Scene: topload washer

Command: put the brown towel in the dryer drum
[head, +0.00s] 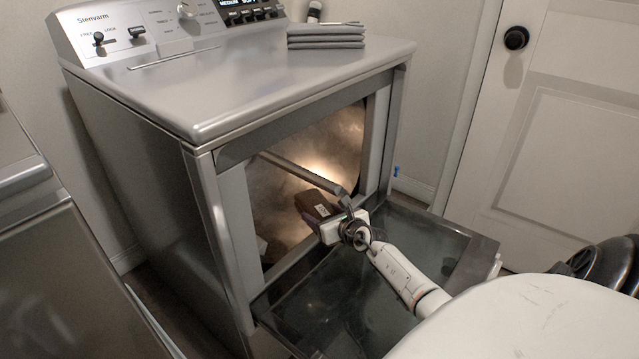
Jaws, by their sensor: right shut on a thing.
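The dryer (300,100) stands with its front door (350,300) folded down open. The lit drum (345,135) shows through the opening. My right gripper (318,215) reaches over the open door into the drum opening. It is shut on a dark brown thing (313,202) that looks like the brown towel, held at its inner end. The gripper's own body hides part of it, and I cannot tell whether it touches the drum wall. A small brownish shape (262,245) shows low at the left inside the opening; I cannot tell what it is. My left gripper is out of view.
A grey bar (300,172) crosses the opening just above my right gripper. Folded grey cloths (325,36) lie stacked on the dryer top. Another appliance (60,270) stands at the left. A white door (575,130) is at the right.

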